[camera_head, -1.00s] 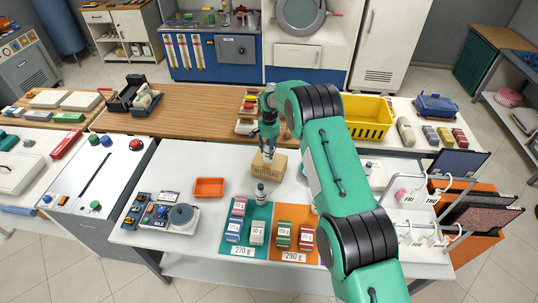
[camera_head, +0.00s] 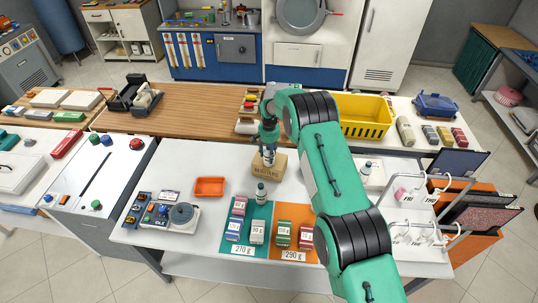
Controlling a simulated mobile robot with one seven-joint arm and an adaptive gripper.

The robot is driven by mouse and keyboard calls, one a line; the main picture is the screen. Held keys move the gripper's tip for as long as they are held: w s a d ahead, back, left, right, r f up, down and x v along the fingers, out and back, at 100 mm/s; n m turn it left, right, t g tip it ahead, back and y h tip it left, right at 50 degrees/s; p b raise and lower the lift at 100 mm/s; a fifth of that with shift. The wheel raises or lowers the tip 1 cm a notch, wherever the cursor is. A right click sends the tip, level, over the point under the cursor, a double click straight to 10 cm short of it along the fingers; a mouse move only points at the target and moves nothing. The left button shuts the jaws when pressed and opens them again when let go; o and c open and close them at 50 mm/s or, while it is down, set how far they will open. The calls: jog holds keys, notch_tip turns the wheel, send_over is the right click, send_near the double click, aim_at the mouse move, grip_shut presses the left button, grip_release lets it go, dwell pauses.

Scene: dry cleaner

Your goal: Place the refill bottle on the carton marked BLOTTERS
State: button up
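The brown carton marked BLOTTERS (camera_head: 266,170) stands on the white table, behind the teal mat. My gripper (camera_head: 268,151) points down just above it. A small pale bottle with a dark band, seemingly the refill bottle (camera_head: 268,158), shows between its fingers, upright over the carton top. The fingers look closed on it, though they are small here. I cannot tell whether its base touches the carton. A similar bottle (camera_head: 261,193) stands on the teal mat in front of the carton, and another (camera_head: 367,168) stands right of my arm.
Small boxes stand on the teal mat (camera_head: 240,240) and orange mat (camera_head: 284,256). An orange tray (camera_head: 210,187) and a grey round-plate device (camera_head: 182,214) lie to the left. A yellow basket (camera_head: 366,117) stands behind my arm. Open white table surrounds the orange tray.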

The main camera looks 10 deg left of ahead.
jog(key=shift+o, duration=0.7)
jog(key=shift+r, duration=0.15)
jog(key=shift+r, duration=0.2)
notch_tip(320, 180, up, 12)
jog(key=shift+f+b, duration=0.15)
jog(key=shift+b, duration=0.6)
